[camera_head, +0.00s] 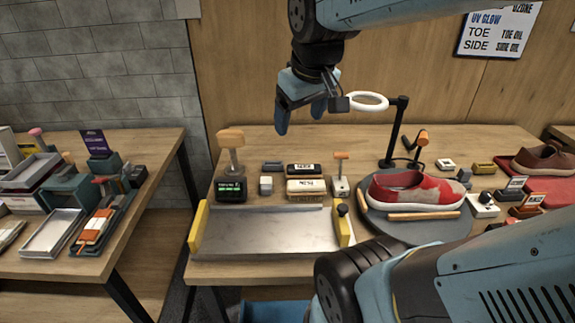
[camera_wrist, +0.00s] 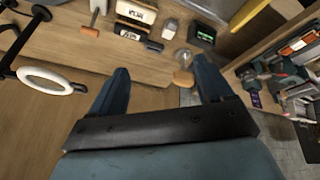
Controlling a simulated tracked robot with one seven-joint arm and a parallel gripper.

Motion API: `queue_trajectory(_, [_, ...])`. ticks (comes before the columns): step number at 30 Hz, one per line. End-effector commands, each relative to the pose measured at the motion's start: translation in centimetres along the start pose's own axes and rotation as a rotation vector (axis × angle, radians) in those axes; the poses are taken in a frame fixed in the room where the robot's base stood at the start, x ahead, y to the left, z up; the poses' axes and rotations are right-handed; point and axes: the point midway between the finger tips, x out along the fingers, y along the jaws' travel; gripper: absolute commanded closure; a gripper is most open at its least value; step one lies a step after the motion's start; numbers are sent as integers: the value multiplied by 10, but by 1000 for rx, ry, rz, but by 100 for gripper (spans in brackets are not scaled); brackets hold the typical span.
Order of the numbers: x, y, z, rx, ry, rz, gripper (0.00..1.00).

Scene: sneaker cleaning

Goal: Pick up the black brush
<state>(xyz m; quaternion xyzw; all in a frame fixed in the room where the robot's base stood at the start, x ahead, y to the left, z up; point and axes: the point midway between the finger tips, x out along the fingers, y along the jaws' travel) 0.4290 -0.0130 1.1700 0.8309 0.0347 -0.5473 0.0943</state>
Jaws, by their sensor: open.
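A black block with a pale label (camera_head: 303,169), which looks like the black brush, lies on the workbench (camera_head: 262,143) behind a cream labelled block (camera_head: 306,187). The black block also shows near the top of the wrist view (camera_wrist: 127,33), beside the cream block (camera_wrist: 137,12). Its bristles cannot be made out. My gripper (camera_head: 300,121) is high above the back of the bench, apart from the block. Its two blue fingers are spread with nothing between them, as the wrist view also shows (camera_wrist: 160,68).
A white ring lamp (camera_head: 367,101) on a black stand is close to the right of my gripper. A red sneaker (camera_head: 412,191) sits on a round grey turntable. A metal tray (camera_head: 265,232) lies in front. A wooden-knobbed glass item (camera_head: 230,140) stands left.

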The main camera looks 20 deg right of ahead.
Motion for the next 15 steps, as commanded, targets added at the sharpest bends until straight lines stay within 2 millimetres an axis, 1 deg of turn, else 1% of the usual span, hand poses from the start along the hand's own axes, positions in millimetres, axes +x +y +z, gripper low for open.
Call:
queue_trajectory(1, [9, 6, -8, -44, -32, 4, 19])
queue_trajectory(6, [38, 25, -34, -233, -117, -2, 19])
queue_trajectory(11, [71, 46, -54, -407, -190, -36, 19])
queue_trajectory(15, [103, 66, -67, -556, -243, -86, 19])
